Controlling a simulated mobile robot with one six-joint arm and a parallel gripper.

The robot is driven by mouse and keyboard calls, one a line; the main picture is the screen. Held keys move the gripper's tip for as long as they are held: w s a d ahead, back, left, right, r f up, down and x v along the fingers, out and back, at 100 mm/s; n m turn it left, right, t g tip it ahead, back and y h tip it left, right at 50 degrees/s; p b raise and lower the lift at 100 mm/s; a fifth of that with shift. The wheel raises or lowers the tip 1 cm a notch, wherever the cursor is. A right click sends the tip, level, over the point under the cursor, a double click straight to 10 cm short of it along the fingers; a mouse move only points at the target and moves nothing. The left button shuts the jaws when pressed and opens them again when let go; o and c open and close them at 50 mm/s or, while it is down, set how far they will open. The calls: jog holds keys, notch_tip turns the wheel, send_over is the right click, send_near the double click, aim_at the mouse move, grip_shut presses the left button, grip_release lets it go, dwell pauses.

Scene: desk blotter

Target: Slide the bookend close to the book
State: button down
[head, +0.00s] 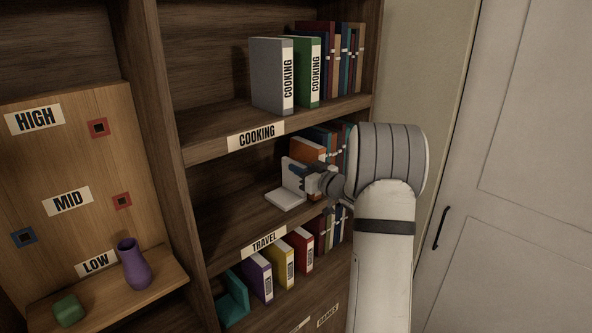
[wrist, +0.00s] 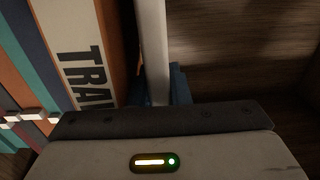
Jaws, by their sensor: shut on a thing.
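The bookend (head: 285,199) is a white L-shape on the middle shelf, labelled TRAVEL. Its upright plate also shows edge-on in the wrist view (wrist: 152,45). The orange book (head: 306,149) stands just right of it and behind my gripper. In the wrist view the book's pale TRAVEL spine label (wrist: 75,40) is left of the plate, with a narrow dark gap between them. My gripper (head: 301,171) is shut on the bookend's upright plate.
Several books (head: 324,135) stand right of the orange book, partly hidden by my arm. The shelf left of the bookend is bare. The COOKING shelf (head: 212,148) is close above. Below are more books and a teal bookend (head: 232,298). A purple vase (head: 133,265) stands at left.

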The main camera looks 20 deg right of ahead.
jog(key=c, duration=1.3)
grip_release()
jog(key=shift+s, duration=0.1)
jog(key=b+v, duration=0.2)
jog(key=v, duration=0.5)
jog(key=shift+s+d, duration=0.15)
jog(key=shift+s, duration=0.2)
